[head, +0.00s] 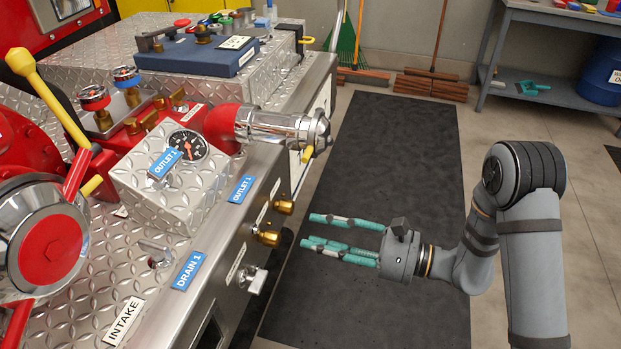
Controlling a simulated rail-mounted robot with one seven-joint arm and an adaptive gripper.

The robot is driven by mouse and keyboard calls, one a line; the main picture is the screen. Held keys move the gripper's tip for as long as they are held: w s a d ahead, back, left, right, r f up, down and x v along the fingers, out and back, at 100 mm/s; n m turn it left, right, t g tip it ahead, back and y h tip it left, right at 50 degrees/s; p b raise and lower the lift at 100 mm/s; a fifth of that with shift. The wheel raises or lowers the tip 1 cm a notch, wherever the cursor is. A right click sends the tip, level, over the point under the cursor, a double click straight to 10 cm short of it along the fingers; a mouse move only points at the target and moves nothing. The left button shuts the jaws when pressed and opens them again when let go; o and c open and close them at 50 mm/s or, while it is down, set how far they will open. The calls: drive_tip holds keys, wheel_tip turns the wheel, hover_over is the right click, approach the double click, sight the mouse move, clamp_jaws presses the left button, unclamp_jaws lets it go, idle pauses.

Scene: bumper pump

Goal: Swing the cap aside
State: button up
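A red outlet with a chrome barrel (272,127) points right over the bumper edge. A chrome cap (319,131) sits at its end, apparently closed over the mouth, with a yellow-tipped lever (307,155) beside it. The front of the cap faces away from me. My gripper (308,231) has teal fingers pointing left. They are spread apart and empty, in front of the bumper side, below the cap and apart from it. A second large chrome and red cap (50,250) is at the left, by the INTAKE label (123,320).
A gauge box (170,185) with OUTLET labels stands left of the outlet. Brass fittings (268,237) and a drain handle (253,280) stick out of the bumper side near my fingers. The dark floor mat (400,150) is clear.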

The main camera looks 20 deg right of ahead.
sight(306, 159)
drive_tip(key=w+d+r+n+t+h, duration=0.2)
drive_tip(key=w+d+r+t+h, duration=0.1)
drive_tip(key=w+d+r+t, duration=0.35)
drive_tip(key=shift+n, duration=0.8)
drive_tip(key=p+x, duration=0.1)
drive_tip(key=x, duration=0.2)
drive_tip(key=p+x, duration=0.1)
drive_tip(key=x, duration=0.2)
drive_tip(key=p+x, duration=0.1)
drive_tip(key=x, duration=0.3)
drive_tip(key=shift+w+d+f, duration=0.1)
drive_tip(key=shift+w+f, duration=0.05)
drive_tip(key=shift+f, duration=0.15)
drive_tip(key=shift+c, duration=1.4)
clamp_jaws()
